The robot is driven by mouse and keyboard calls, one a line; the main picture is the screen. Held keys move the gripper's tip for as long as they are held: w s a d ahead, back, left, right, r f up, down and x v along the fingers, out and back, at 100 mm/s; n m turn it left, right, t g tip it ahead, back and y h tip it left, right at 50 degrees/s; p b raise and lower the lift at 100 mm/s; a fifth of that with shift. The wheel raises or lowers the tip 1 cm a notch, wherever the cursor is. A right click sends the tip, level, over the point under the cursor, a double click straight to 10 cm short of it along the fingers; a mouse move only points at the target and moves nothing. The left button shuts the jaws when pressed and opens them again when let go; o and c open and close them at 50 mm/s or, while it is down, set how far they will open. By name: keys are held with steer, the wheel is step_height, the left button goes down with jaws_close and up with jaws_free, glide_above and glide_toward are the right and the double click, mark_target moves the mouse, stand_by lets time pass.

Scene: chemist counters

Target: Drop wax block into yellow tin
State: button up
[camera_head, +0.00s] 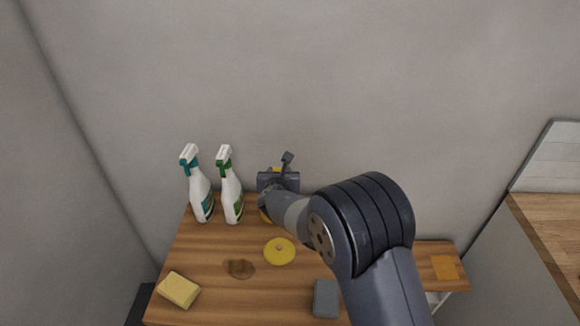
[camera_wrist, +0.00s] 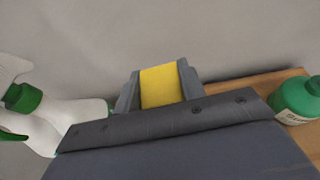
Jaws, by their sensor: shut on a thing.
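My gripper (camera_wrist: 158,84) is shut on a yellow block, which I take to be the wax block (camera_wrist: 160,88). In the head view my gripper (camera_head: 278,178) is near the back wall, with a bit of yellow showing at it.
Two white spray bottles, teal-topped (camera_head: 201,190) and green-topped (camera_head: 230,190), stand left of the gripper. A sponge (camera_head: 178,289), a brown stain (camera_head: 240,268), a grey block (camera_head: 326,299) and an orange square (camera_head: 445,268) are on the counter. The wrist view shows a green bottle (camera_wrist: 298,100) at right.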

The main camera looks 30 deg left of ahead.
steer(key=shift+s+a+r, duration=0.15)
steer(key=shift+s+a, duration=0.05)
steer(key=shift+a, duration=0.05)
step_height(320, 180, down, 6)
steer(key=b, duration=0.3)
steer(key=shift+b, duration=0.3)
steer(key=o, duration=1.1)
steer(key=shift+c, duration=0.2)
steer(key=b+v, duration=0.3)
steer(key=v, duration=0.8)
steer(key=shift+w+a, duration=0.1)
